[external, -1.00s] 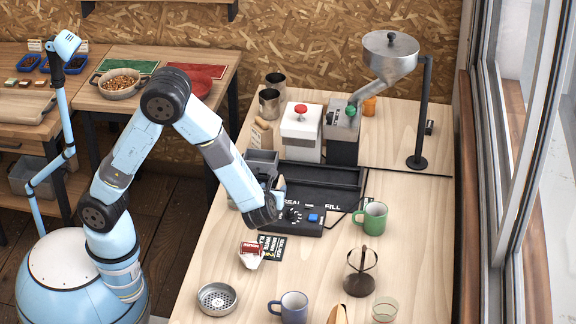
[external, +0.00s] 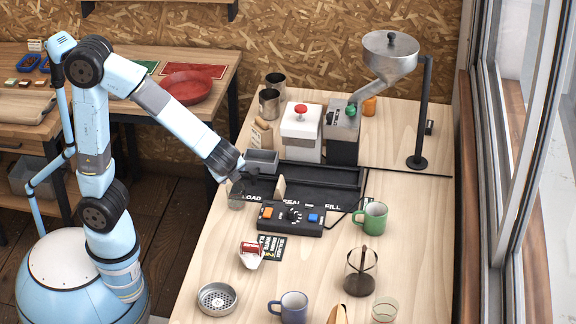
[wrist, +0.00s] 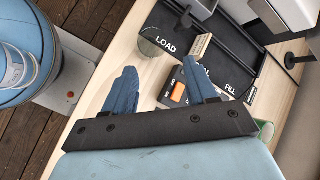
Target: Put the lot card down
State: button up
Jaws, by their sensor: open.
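My gripper (external: 234,180) is open and empty, over the bench's left edge by a small glass jar (external: 236,198). In the wrist view my gripper's blue fingers (wrist: 162,80) are spread apart, and the jar (wrist: 152,46) shows beyond them. A small cream piece (external: 281,187) stands upright in the black tray (external: 320,180) between LOAD and SEAL; it also shows in the wrist view (wrist: 201,45). A black printed card (external: 270,248) lies flat on the bench, partly under a small red-and-white item (external: 251,255). I cannot tell for certain which piece is the lot card.
A grey bin (external: 262,162) stands by my gripper. A green mug (external: 371,217), a blue mug (external: 291,306) and a French press (external: 360,272) stand nearer. Bare wood lies between them.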

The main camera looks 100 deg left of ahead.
jog(key=s+d+r+n+t+h, duration=0.6)
jog(key=s+d+r+n+h, duration=0.2)
jog(key=s+d+r, duration=0.3)
jog(key=s+d+n, duration=0.1)
jog(key=s+d, duration=0.2)
